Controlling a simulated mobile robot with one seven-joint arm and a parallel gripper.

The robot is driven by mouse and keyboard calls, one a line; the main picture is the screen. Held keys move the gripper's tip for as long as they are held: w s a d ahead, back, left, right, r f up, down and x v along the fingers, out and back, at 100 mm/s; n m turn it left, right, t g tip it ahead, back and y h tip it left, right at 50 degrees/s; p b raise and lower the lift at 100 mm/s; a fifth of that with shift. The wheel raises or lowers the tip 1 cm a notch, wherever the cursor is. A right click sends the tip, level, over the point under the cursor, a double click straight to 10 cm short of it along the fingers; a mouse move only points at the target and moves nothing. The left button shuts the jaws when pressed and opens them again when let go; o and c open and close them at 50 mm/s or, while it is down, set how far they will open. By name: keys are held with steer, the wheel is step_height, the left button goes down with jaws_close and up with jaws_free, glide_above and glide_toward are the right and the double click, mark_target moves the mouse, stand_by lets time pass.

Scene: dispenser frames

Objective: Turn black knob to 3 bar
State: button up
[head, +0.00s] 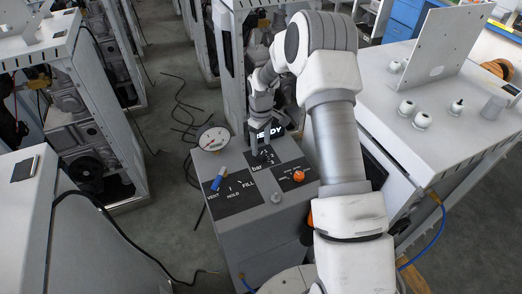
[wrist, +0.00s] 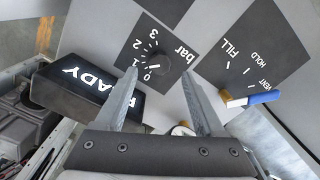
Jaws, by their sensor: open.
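The black knob (wrist: 160,63) sits on a black plate (wrist: 140,44) marked "bar", with a scale from 0 to 3, in the wrist view. A short white mark on the knob's side lies near the 0. My gripper (wrist: 160,73) is open, with its fingers apart on either side of the knob in the picture. I cannot tell whether they touch it or how far above it they are. In the head view my gripper (head: 262,154) is over the bar plate and largely hides the knob.
A READY display (head: 268,131) stands close behind the plate. A round dial gauge (head: 213,138) is at the back left of the cabinet top. A blue-handled lever (head: 219,178) sits by VENT, HOLD and FILL. An orange-red button (head: 298,176) is to the right.

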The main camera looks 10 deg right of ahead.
mark_target(261, 154)
steer(key=shift+f, duration=2.15)
steer(key=shift+c, duration=0.2)
jaws_close()
